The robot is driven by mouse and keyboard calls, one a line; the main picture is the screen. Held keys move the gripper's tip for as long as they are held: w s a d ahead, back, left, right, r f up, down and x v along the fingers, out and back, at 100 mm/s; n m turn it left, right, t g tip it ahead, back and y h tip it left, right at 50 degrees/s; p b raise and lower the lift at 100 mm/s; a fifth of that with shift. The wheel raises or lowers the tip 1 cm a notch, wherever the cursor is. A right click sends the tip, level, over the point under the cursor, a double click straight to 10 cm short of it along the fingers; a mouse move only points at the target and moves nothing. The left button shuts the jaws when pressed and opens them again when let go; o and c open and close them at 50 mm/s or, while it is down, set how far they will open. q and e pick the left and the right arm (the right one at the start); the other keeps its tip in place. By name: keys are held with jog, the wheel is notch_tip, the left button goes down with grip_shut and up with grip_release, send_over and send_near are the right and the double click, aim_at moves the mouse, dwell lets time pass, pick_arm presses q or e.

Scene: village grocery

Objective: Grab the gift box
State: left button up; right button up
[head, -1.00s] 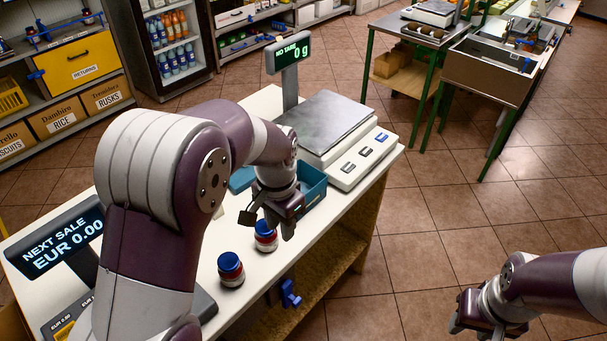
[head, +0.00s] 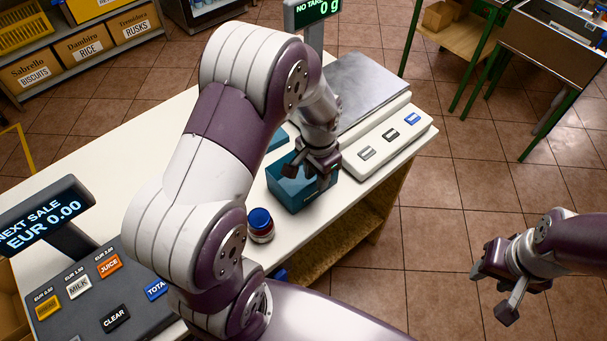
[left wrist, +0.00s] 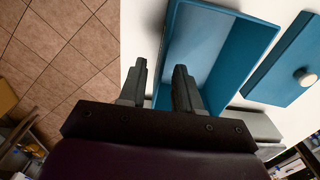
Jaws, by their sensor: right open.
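The gift box is a teal open-topped box (head: 289,192) on the counter, in front of the scale. It also shows in the left wrist view (left wrist: 228,55). My right gripper (head: 496,288) is open and empty over the floor.
A blue-lidded jar (head: 260,226) stands on the counter (head: 130,150) left of the box. The scale (head: 385,138) is just behind the box. The till (head: 95,290) is at the front left. Open floor lies right of the counter.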

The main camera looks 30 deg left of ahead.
aim_at(316, 198)
pick_arm(q)
jog(key=f, duration=0.3)
jog(key=shift+w+f, duration=0.1)
jog(key=shift+w, duration=0.15)
jog(key=shift+s+f, duration=0.15)
jog(key=shift+f, duration=0.35)
grip_shut()
jog(key=shift+r, duration=0.15)
